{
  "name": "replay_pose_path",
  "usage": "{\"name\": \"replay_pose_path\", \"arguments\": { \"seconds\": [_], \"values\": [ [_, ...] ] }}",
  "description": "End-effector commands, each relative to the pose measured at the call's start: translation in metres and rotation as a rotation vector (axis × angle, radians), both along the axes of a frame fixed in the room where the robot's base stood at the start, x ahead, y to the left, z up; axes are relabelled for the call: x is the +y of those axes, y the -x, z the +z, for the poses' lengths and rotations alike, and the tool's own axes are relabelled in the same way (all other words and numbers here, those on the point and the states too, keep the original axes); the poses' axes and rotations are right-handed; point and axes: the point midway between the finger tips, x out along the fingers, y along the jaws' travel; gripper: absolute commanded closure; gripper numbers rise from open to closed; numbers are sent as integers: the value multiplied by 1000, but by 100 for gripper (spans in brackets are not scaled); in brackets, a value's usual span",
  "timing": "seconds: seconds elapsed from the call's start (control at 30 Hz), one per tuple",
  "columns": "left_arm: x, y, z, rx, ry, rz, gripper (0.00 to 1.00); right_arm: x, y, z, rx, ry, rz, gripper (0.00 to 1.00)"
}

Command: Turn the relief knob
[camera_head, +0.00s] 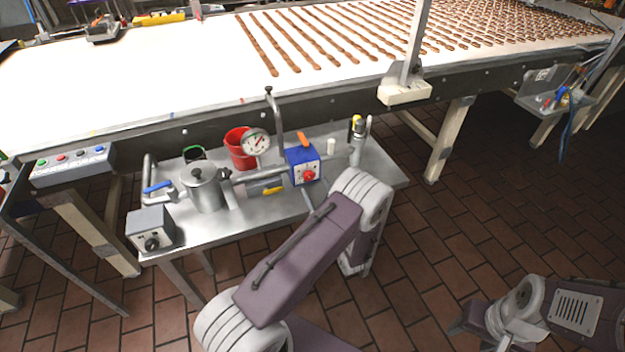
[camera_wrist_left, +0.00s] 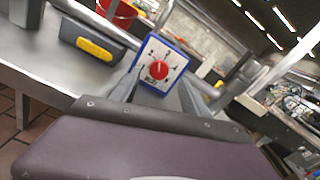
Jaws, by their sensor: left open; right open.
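The red knob (camera_head: 309,174), which I take as the relief knob, is on the front of a blue box with a white dial face (camera_head: 298,167). In the left wrist view the red knob (camera_wrist_left: 158,70) faces me, with dark marks around it. My left gripper (camera_wrist_left: 160,88) is open, its two grey fingers reaching toward the box below and either side of the knob. I see no clear contact. In the head view my left arm mostly hides that gripper. My right gripper (camera_head: 466,318) is open and empty over the floor at lower right.
The metal bench (camera_head: 270,212) also holds a pressure gauge (camera_head: 256,143), a red bucket (camera_head: 236,150), a steel pot (camera_head: 204,190) and a grey box with a black knob (camera_head: 151,232). A conveyor (camera_head: 150,80) with brown bars runs behind.

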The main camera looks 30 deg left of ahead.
Motion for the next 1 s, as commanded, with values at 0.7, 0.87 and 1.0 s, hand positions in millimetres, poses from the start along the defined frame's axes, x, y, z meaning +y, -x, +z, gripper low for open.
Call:
{"name": "replay_pose_path", "arguments": {
  "seconds": [0.7,0.87,1.0],
  "values": [
    [39,-33,0,1,1,1,79,0,0,3,0,0,0,46],
    [39,-32,0,2,1,2,100,0,0,3,0,0,0,46],
    [39,-32,0,12,-9,2,100,0,0,3,0,0,0,46]
  ]
}}
